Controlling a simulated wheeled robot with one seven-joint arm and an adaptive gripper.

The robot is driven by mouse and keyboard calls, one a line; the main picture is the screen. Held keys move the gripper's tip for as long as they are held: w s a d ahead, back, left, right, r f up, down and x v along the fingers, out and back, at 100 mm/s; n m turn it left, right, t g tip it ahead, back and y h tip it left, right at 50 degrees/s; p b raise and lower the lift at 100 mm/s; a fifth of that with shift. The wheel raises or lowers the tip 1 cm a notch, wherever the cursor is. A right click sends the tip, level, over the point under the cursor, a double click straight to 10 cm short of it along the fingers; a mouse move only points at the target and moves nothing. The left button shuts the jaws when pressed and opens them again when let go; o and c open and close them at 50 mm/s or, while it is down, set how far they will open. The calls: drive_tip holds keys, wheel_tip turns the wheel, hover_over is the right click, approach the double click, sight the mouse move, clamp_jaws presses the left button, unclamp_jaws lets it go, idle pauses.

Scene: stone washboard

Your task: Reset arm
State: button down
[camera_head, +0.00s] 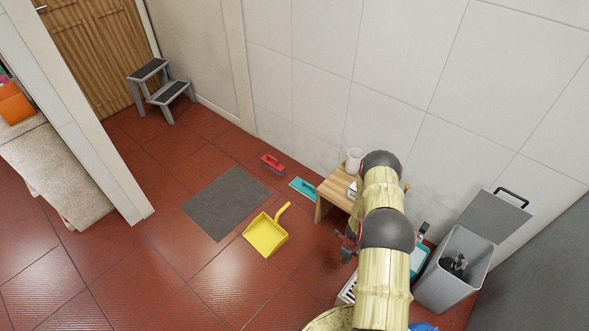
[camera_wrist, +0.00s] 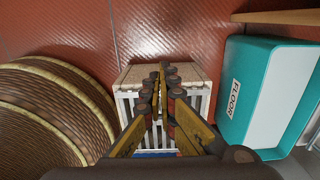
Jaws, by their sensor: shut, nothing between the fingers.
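My arm reaches out over the floor in the head view, and part of my gripper (camera_head: 348,243) shows to the left of the arm. In the wrist view my gripper (camera_wrist: 163,72) is shut and empty. Its fingertips are together in front of a white slatted item with a speckled pale top (camera_wrist: 200,75). The fingers hide the middle of that item, and I cannot tell how far they are from it. In the head view my arm covers most of the same white slatted item (camera_head: 347,291).
A teal box labelled FLOOR (camera_wrist: 232,98) stands right of the slatted item. A round woven basket (camera_wrist: 50,100) is at left. A wooden stool (camera_head: 333,187) and grey bin (camera_head: 450,270) stand by the wall. A yellow dustpan (camera_head: 265,236) lies on otherwise fairly open floor.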

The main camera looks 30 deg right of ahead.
drive_tip(key=s+a+r+n+y, duration=0.3)
drive_tip(key=a+r+n, duration=0.1)
drive_tip(key=a+n, duration=0.4)
drive_tip(key=w+a+r+n+g, duration=0.1)
drive_tip(key=a+r+n, duration=0.25)
drive_tip(key=r, duration=0.75)
drive_tip(key=w+a+r+n+y+p, duration=0.15)
drive_tip(key=r+n, duration=0.25)
drive_tip(key=r, duration=0.7)
drive_tip(key=a+r+n+g, duration=0.1)
drive_tip(key=a+r+n, duration=0.25)
drive_tip(key=r, duration=0.65)
drive_tip(key=s+a+r+n+t+h+p, duration=0.1)
drive_tip(key=s+a+r+n, duration=0.3)
drive_tip(key=r, duration=1)
drive_tip(key=s+a+r+n+t+h+p, duration=0.1)
drive_tip(key=s+a+r+n+t, duration=0.3)
drive_tip(key=r, duration=1.1)
drive_tip(key=s+a+r+n+t+h, duration=0.2)
drive_tip(key=s+a+r+n, duration=0.2)
drive_tip(key=r, duration=1)
drive_tip(key=shift+a+r+p, duration=0.35)
drive_tip(key=shift+a+p, duration=0.05)
drive_tip(key=shift+a, duration=0.4)
